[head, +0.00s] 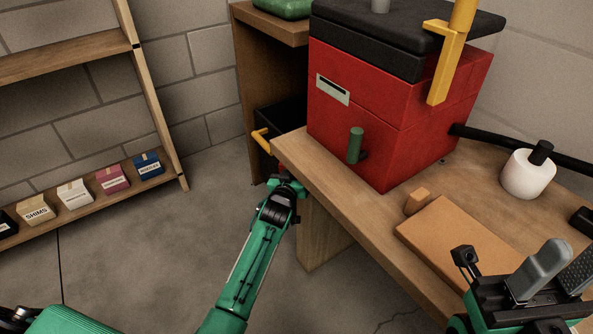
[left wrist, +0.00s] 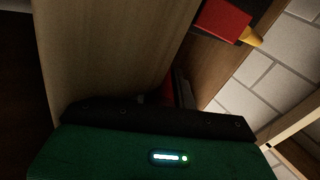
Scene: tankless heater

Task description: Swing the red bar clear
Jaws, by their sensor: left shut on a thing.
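The red bar is mostly hidden; only a small red piece (head: 283,168) shows at my left gripper (head: 286,182), just below the left edge of the wooden bench. In the left wrist view a dark red strip (left wrist: 168,93) shows between the dark jaws of my left gripper, close to a wooden panel. The left gripper is shut on it. My right gripper (head: 562,270) is at the lower right, over the bench, with its two grey fingers apart and nothing seen between them.
A red heater box (head: 385,120) with a black lid and green handle stands on the bench (head: 300,160). A yellow pipe (head: 445,70), white roll (head: 528,174) and orange-brown board (head: 465,245) are nearby. A shelf (head: 100,205) holds small boxes at left. Floor between is clear.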

